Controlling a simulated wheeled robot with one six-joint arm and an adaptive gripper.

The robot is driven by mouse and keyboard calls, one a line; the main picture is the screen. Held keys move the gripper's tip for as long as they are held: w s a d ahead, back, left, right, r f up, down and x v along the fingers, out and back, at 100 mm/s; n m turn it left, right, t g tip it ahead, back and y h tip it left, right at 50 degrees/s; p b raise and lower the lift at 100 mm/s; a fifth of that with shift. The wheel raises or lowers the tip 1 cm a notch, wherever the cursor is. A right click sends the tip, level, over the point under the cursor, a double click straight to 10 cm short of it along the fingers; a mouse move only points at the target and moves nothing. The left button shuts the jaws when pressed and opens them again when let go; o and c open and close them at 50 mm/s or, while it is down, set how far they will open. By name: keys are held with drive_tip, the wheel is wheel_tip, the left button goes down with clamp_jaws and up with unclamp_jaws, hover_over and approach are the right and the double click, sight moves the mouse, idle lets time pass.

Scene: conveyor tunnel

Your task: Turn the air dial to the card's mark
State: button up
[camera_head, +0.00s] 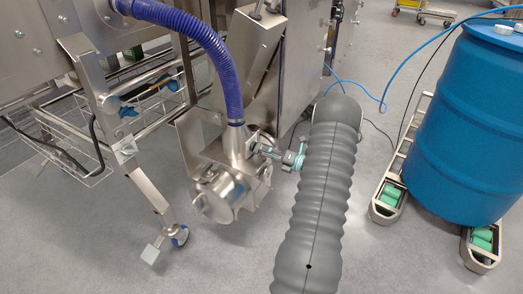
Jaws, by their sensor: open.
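A steel blower unit (222,190) with a round drum and a conical neck stands low in the middle of the view. A blue ribbed hose (215,55) runs down into its neck. My gripper (261,147) reaches in from the right, with its fingertips close to the right side of the neck. It is open, small in the picture, and I cannot tell whether it touches anything. I cannot make out the air dial or the card with its mark; the gripper and the steel parts may hide them.
A blue drum (475,120) stands at the right on a wheeled carrier (389,196). A steel frame with a wire basket (75,150) is at the left. A steel cabinet (300,60) rises behind the blower. Thin blue and black lines cross the grey floor (110,245), which is clear at front left.

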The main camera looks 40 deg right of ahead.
sight(256, 148)
drive_tip(key=shift+x, duration=1.2)
clamp_jaws()
